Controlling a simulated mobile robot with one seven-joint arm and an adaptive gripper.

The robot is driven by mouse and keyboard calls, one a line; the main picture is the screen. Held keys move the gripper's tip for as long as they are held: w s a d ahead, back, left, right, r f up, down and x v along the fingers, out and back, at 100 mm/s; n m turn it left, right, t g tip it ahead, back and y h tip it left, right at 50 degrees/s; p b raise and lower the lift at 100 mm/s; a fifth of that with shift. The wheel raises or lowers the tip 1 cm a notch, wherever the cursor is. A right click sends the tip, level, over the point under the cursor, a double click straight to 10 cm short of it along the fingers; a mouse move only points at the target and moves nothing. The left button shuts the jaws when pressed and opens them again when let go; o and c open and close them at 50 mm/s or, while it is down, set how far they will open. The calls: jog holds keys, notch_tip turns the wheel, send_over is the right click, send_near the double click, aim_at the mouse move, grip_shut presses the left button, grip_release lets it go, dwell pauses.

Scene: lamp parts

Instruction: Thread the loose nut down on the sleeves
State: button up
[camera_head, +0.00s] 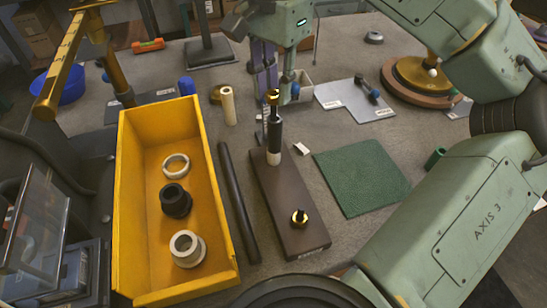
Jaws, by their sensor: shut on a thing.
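A dark brown block (283,205) lies on the bench with an upright post near its far end. A small brass nut (272,97) shows at the top, above the black sleeve. My gripper (273,92) comes down from above and is shut on the brass nut; its fingertips are small and partly overlap things behind. I cannot tell how far the nut is threaded.
A yellow bin (124,205) at left holds a cream ring, a black collar and a flanged cream collar. A dark rod (238,203) lies between bin and block. A cream tube (228,106) stands behind. A green mat (361,177) lies right. My arm covers the right side.

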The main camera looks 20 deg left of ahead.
aim_at(275, 104)
jog(key=shift+f+b, duration=0.8)
jog(key=shift+f, duration=0.85)
jog(key=shift+f, duration=0.2)
jog(key=o, duration=0.5)
jog(key=shift+c, duration=0.2)
grip_shut()
jog(key=shift+f, duration=0.15)
